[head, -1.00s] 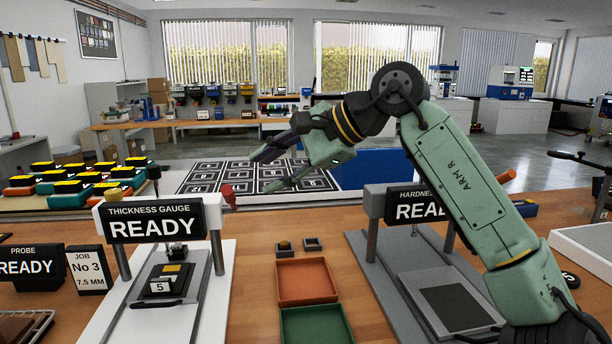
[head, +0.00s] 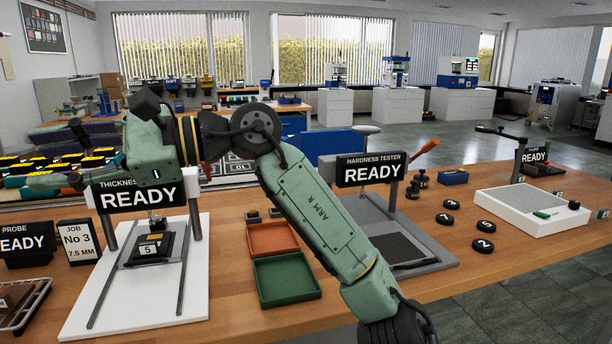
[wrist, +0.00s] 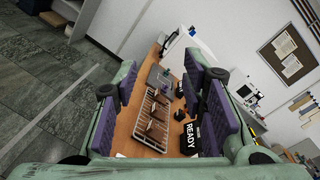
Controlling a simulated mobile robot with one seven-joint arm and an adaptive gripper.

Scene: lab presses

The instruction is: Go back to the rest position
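My gripper (head: 60,155) is at the far left of the head view, raised in front of the thickness gauge. Its fingers point left. In the wrist view my gripper (wrist: 160,75) has its two purple-padded fingers wide apart with nothing held between them. My arm is bent, its elbow above the trays. The thickness gauge (head: 190,290) holds a dark block marked 5 (head: 152,248); its sign reads READY. The hardness tester (head: 430,262) has an empty dark plate, and its sign also reads READY.
An orange tray (head: 272,239) and a green tray (head: 287,278) lie empty between the instruments. A wire rack (wrist: 150,115) with brown pieces lies below my fingers in the wrist view. Several black numbered discs (head: 482,245) lie right of the tester, near a white board (head: 530,210).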

